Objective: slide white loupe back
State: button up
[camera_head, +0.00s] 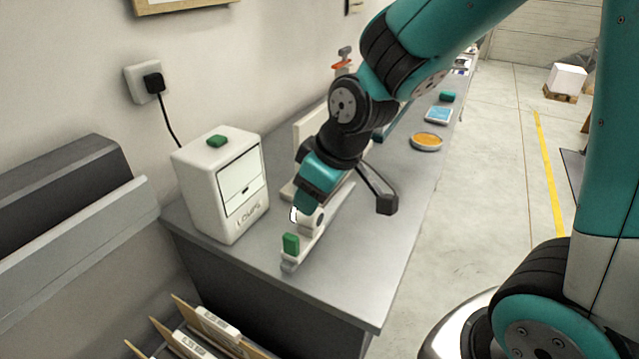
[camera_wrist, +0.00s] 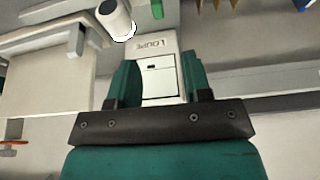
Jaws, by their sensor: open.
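The white loupe (camera_head: 313,222) is a short white cylinder on a pale rail (camera_head: 333,208), close to the green block (camera_head: 291,243) at the rail's near end. In the wrist view the loupe (camera_wrist: 113,17) shows at the top, with a bright ring at its end, left of the green block (camera_wrist: 157,9). My gripper (camera_head: 301,203) is just above and beside the loupe and partly covers it. In the wrist view the gripper's teal fingers (camera_wrist: 158,66) are apart with nothing between them, and the loupe lies outside them. I cannot tell whether a finger touches it.
A white box (camera_head: 222,187) lettered like "LOUPE", with a green button on top, stands left of the rail. A dark angled arm (camera_head: 380,187) lies right of it. An orange dish (camera_head: 427,141) and blue tray (camera_head: 438,115) sit farther back. The grey counter's (camera_head: 345,285) near right part is bare.

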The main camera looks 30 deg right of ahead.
jog(key=shift+v, duration=1.1)
jog(key=s+a+r+g, duration=0.2)
jog(key=s+a, duration=0.1)
jog(key=s, duration=0.4)
jog(key=s+a+r+g+y, duration=0.1)
jog(key=s+a+r, duration=0.2)
jog(key=s, duration=0.5)
jog(key=shift+r+g+y, duration=0.25)
jog(key=shift+g+y, duration=0.05)
jog(key=shift+g, duration=0.1)
jog(key=shift+w, duration=0.1)
dwell(1.1)
